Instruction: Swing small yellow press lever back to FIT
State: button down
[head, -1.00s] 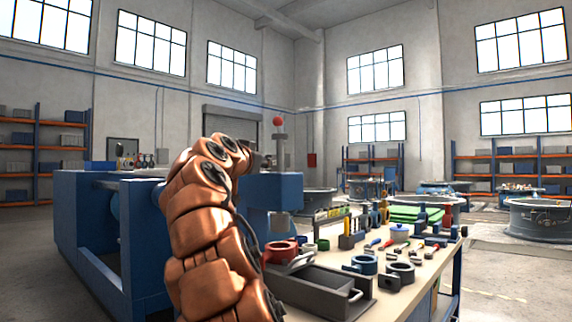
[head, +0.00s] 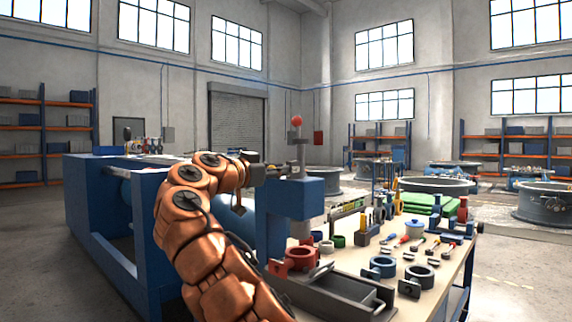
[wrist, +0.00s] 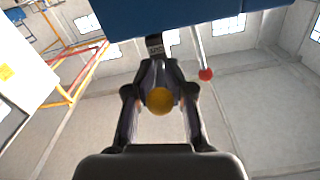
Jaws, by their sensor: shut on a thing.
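The small yellow lever's round knob (wrist: 160,101) shows in the wrist view between the two dark fingers of my gripper (wrist: 160,92), which is shut on it. The lever's shaft is mostly hidden behind the fingers. A small dark plate with pale marks (wrist: 155,44) sits just beyond the fingertips; I cannot read it surely. The blue press (head: 300,195) stands at the table's near left end in the head view, with my gripper (head: 272,172) against its upper left side. The yellow knob is hidden in the head view.
A red ball (head: 296,120) tops a rod on the press; it also shows in the wrist view (wrist: 206,74), right of my fingers. The workbench (head: 445,275) holds a grey tray (head: 335,297), a red ring clamp (head: 301,258), blue and grey clamps and several hand tools.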

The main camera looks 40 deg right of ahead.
jog(key=shift+a+r, duration=0.15)
jog(key=c, duration=1.4)
grip_release()
jog(key=shift+a, duration=0.1)
jog(key=shift+o, duration=0.8)
jog(key=v, duration=1.1)
jog(key=shift+a, duration=0.4)
